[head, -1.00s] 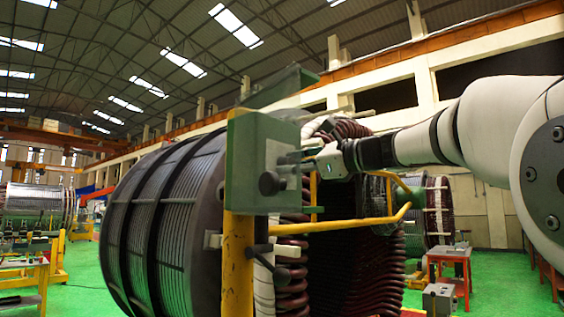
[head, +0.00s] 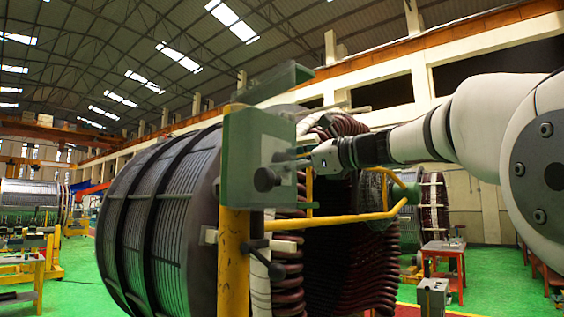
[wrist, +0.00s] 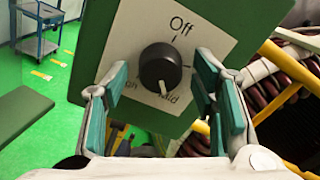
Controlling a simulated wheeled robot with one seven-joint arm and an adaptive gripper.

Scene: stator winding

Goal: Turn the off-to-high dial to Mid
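The dial is a round black knob (wrist: 160,68) on a pale label plate on a green panel (wrist: 215,22). "Off" shows above it and "Mid" below; the lettering at lower left is partly covered. The knob's white pointer mark points down, at the "Mid" lettering. My gripper (wrist: 163,88) is open, with one teal-padded finger on each side of the knob and visible gaps between. In the head view, my gripper (head: 292,156) is at the right side of the grey-green control box (head: 240,150); the dial itself cannot be made out clearly there.
The box stands on a yellow post (head: 234,262) with a yellow rail (head: 335,222) running right. A large stator drum (head: 150,215) with dark red coils (head: 350,265) is close behind. A red stand (head: 443,265) is farther right. Green floor is open at left.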

